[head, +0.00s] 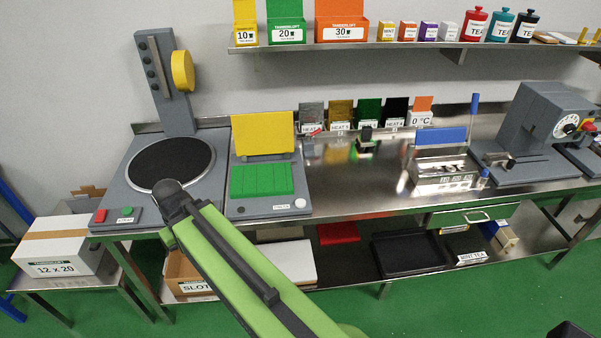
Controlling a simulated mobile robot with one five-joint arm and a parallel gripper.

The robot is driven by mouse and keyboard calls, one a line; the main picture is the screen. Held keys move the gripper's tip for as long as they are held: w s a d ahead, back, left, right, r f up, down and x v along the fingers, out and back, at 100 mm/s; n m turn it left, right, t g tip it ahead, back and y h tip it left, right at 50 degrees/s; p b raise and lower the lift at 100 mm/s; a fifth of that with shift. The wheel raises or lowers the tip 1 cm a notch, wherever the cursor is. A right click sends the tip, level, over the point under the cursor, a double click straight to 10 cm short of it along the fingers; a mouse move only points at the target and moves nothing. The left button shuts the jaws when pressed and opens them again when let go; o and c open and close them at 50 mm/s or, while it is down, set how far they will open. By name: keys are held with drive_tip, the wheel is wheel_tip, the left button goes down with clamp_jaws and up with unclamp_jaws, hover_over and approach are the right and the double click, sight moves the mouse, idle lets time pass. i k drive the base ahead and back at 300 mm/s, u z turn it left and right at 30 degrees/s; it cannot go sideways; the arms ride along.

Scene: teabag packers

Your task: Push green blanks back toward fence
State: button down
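Several green blanks (262,180) lie side by side as a flat green block on a grey machine bed (268,206). A yellow upright panel (263,135) stands behind them on the same machine. I cannot tell whether this panel is the fence. A narrow grey strip separates the green block from the panel's lower edge. My green arm rises from the bottom of the view to a dark joint at the front of the round-plate machine, left of the blanks. No gripper fingers show, so their state and distance from the blanks are hidden.
The round-plate machine (170,164) with a tall column stands left of the blanks. A grey dial machine (535,135) is at far right. A stocked shelf (400,43) hangs above.

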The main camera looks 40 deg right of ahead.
sight(270, 179)
drive_tip(key=u, duration=0.05)
drive_tip(key=i, duration=1)
drive_tip(key=z, duration=0.05)
